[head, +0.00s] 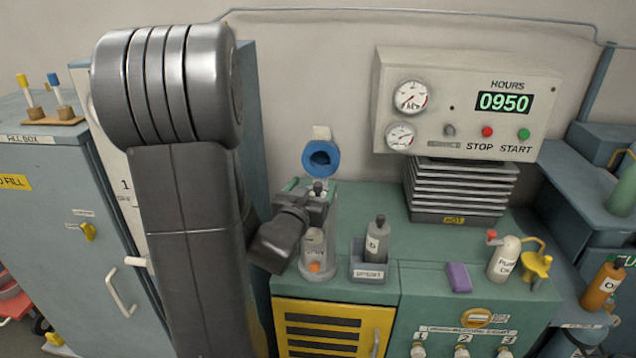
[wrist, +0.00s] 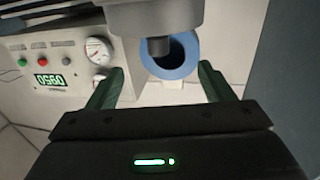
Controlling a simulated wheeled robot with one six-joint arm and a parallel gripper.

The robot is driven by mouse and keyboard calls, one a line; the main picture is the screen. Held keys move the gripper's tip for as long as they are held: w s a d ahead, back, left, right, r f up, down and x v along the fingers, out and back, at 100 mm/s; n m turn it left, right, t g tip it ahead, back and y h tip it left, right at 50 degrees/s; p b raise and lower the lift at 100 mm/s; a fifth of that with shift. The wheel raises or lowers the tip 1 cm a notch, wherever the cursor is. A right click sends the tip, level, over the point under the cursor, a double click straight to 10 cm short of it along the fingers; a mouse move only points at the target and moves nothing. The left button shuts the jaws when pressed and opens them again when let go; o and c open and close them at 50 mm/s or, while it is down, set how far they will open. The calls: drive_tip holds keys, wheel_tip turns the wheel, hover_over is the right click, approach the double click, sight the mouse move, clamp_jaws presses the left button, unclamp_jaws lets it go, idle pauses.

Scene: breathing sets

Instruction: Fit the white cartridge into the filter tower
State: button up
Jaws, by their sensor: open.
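The filter tower (head: 330,228) appears to be the grey upright unit at the left end of the green bench top, partly behind my arm. A pale labelled cylinder (head: 313,243) with an orange patch below it shows at its front; I cannot tell whether this is the white cartridge. My gripper (head: 312,188) is at the top of this unit, jaws apart. In the wrist view my gripper (wrist: 158,85) is open, with a dark grey body and its knob (wrist: 158,46) above and between the fingers. I cannot tell whether the fingers touch it.
A blue ring (head: 320,172) is on the wall behind my gripper. A grey capped bottle (head: 376,240) stands in a small tray (head: 373,270) to the right. A purple block (head: 459,278), a white can (head: 504,260) and the control box (head: 450,125) are farther right.

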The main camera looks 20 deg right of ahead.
sight(317, 186)
drive_tip(key=v, duration=0.6)
drive_tip(key=shift+b, duration=0.35)
drive_tip(key=shift+w+d, duration=0.1)
drive_tip(key=p+x, duration=0.2)
drive_tip(key=x, duration=0.8)
drive_tip(key=shift+w+d, duration=0.1)
drive_tip(key=shift+w+d+f+b, duration=0.35)
drive_tip(key=shift+w+d+f, duration=0.2)
drive_tip(key=shift+w, duration=0.1)
drive_tip(key=shift+s+a+f+b, duration=0.1)
drive_tip(key=shift+s+b, duration=0.05)
drive_tip(key=shift+b, duration=0.2)
